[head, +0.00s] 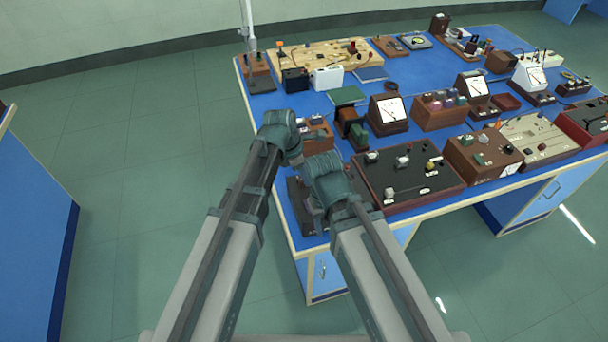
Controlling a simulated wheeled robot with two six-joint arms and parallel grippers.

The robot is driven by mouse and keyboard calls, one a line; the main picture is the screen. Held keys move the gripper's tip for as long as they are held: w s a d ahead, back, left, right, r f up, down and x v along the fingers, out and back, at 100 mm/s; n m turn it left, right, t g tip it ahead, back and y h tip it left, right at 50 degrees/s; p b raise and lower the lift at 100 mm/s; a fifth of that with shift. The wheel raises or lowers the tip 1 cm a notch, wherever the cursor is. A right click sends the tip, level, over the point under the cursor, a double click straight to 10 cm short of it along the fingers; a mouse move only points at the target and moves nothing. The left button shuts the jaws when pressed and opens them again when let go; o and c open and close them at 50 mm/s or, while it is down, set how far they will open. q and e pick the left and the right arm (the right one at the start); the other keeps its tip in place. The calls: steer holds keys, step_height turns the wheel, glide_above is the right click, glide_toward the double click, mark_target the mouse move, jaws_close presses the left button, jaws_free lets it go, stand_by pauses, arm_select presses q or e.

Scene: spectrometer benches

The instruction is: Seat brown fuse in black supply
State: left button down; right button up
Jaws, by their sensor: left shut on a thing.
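My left gripper (312,135) is over the left end of the blue bench, beside a brown wooden block (318,143). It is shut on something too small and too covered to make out. My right gripper (314,214) points down at the near left corner, mostly behind its own wrist; its jaws cannot be read. A black box (294,81) near the back left looks like the black supply, apart from both grippers. A second dark box (299,206) lies at the near left corner, partly behind my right wrist. I cannot pick out the brown fuse.
The blue bench top (408,70) is crowded. A black panel with knobs (410,185) lies right of my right wrist, and a meter (388,114) stands behind it. A white box (327,79) stands beside the black one. Bare floor (150,190) lies left.

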arm_select(q)
steer(key=c, duration=0.5)
jaws_free()
steer(key=shift+c, duration=0.2)
steer(key=p+v, duration=1.3)
steer(key=shift+a+r, duration=0.2)
steer(key=shift+r, duration=0.15)
steer(key=s+a+m+y, duration=0.1)
steer(key=s+a+m, duration=0.5)
steer(key=m, duration=0.5)
steer(key=s+a+m+y, duration=0.2)
steer(key=s+a+m, duration=0.2)
steer(key=a+m, duration=0.45)
steer(key=s+d+f+m+b, duration=0.2)
steer(key=d+f+m, duration=0.1)
steer(key=d, duration=0.3)
steer(key=s+d+f+m+g+y+b, duration=0.1)
steer(key=s+d+f+m+b, duration=0.2)
steer(key=d, duration=0.3)
steer(key=shift+s+d, duration=0.2)
